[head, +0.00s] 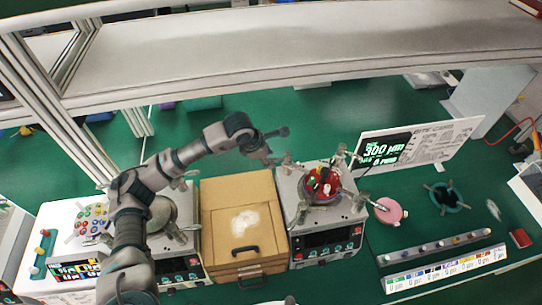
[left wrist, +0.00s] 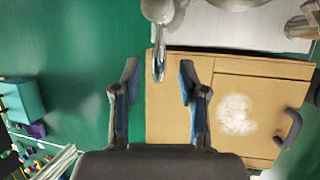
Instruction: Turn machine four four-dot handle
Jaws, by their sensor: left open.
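The lapping machine (head: 338,238) right of the wooden box has a round top with red and dark pieces. Metal posts stand at its corners, including one (head: 287,160) at its back left. My left gripper (head: 268,150) is open and empty, above the back of the box and just left of that post. In the left wrist view, my left gripper (left wrist: 158,82) has its fingers spread. A metal lever (left wrist: 158,55) with a rounded head hangs down between or just beyond the fingertips; contact cannot be told. Dot marks on handles are too small to read. My right gripper is out of view.
The wooden box (head: 212,215) with dark pulls stands between two machines. Another machine (head: 180,262) is partly behind my left arm. A shelf (head: 300,60) crosses above. A display panel (head: 425,145), pink disc (head: 388,210) and labelled strip (head: 445,270) lie right.

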